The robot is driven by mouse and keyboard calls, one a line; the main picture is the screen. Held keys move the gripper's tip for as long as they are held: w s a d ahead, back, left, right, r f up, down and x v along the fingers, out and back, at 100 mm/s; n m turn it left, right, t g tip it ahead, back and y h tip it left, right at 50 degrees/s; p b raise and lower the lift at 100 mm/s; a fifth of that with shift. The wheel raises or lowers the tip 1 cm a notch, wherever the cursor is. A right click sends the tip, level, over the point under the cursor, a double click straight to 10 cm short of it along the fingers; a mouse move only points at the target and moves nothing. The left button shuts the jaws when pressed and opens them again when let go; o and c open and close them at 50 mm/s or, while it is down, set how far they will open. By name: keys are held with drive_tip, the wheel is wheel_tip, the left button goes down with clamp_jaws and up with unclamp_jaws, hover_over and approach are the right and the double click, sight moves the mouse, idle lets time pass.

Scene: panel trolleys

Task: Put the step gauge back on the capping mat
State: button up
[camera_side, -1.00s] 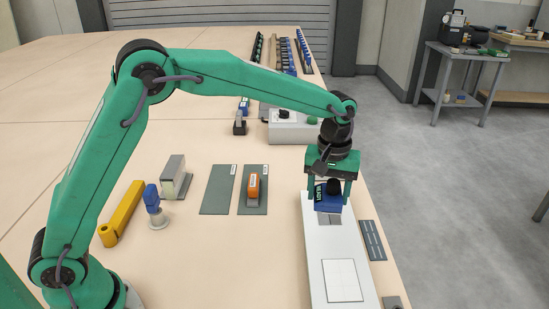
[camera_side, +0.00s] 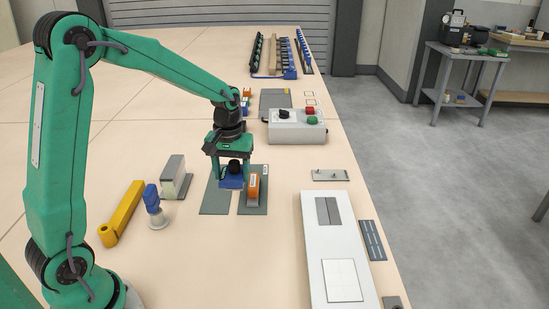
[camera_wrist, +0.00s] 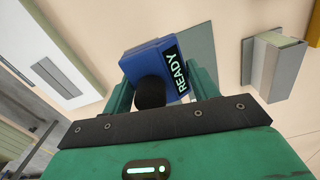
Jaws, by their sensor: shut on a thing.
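My gripper (camera_side: 234,172) is shut on a blue block with a black knob, which I take to be the step gauge (camera_side: 232,183). In the wrist view the step gauge (camera_wrist: 153,62) sits between the fingers, slightly turned, with a READY label. It is over the left grey-green mat (camera_side: 215,200), near that mat's right edge; I cannot tell whether it touches. This mat is otherwise bare. The right grey-green mat (camera_side: 247,210) carries an orange-topped block (camera_side: 253,187). The mat labels are too small to read, so I cannot tell which is the capping mat.
A grey block (camera_side: 172,175), a blue-handled stamp-like tool (camera_side: 154,207) and a yellow bar (camera_side: 122,212) stand to the left. A long white board (camera_side: 325,238) lies to the right. A control box (camera_side: 297,132) with buttons stands behind. The table front of the mats is clear.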

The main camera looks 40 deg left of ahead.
hover_over(216, 192)
wheel_tip(216, 192, down, 7)
drive_tip(key=shift+a, duration=0.1)
idle(0.4)
drive_tip(key=shift+f, duration=2)
drive_tip(key=shift+f, duration=0.1)
drive_tip(key=o, duration=1.2)
drive_tip(key=shift+c, duration=0.2)
wheel_tip(216, 192, up, 12)
